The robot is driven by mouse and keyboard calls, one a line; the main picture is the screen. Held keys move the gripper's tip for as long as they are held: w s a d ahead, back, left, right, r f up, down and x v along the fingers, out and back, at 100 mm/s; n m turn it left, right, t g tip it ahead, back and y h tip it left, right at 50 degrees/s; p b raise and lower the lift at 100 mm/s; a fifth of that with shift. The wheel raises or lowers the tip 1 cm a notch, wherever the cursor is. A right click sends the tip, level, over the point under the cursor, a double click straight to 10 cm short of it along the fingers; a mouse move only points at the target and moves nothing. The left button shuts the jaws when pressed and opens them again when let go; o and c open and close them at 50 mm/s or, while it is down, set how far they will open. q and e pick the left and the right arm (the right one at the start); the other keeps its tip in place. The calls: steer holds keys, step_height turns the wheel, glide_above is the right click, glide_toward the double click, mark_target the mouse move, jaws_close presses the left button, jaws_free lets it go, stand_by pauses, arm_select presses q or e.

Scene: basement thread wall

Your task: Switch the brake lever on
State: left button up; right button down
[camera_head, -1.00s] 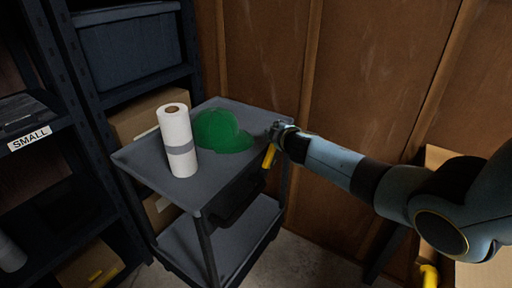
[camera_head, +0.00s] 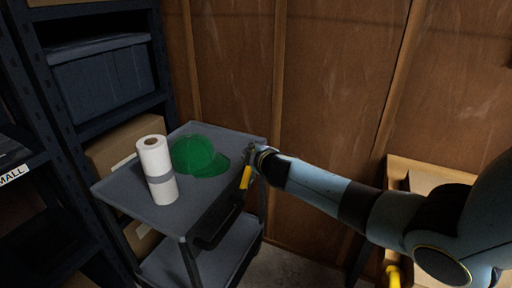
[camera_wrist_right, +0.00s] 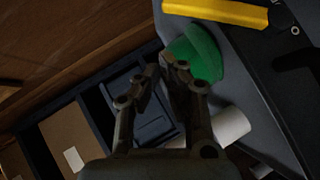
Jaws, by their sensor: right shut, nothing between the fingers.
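The yellow brake lever (camera_head: 245,178) hangs at the right corner of the grey cart (camera_head: 122,190), pointing downward. In the right wrist view the yellow lever (camera_wrist_right: 218,12) lies along the top edge, beside the dark cart. My right gripper (camera_head: 252,154) is at the cart's corner, just above the lever in the head view; I cannot tell there if they touch. In the right wrist view its fingertips (camera_wrist_right: 161,68) are close together and empty, apart from the lever. My left gripper is not in view.
A paper towel roll (camera_head: 156,168) stands on the cart beside a green cap (camera_head: 193,154). A shelf with a dark bin (camera_head: 104,80) stands at the left. A wooden wall (camera_head: 335,85) is close behind the cart. A cardboard box (camera_head: 425,180) is at the right.

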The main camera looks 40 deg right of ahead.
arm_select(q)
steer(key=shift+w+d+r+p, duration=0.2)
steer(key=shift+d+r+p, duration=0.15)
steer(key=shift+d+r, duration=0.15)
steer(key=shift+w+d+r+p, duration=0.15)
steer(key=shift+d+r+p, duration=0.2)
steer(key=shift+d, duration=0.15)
arm_select(e)
steer(key=v, duration=0.5)
steer(key=shift+s+r, duration=0.25)
steer(key=shift+r, duration=0.2)
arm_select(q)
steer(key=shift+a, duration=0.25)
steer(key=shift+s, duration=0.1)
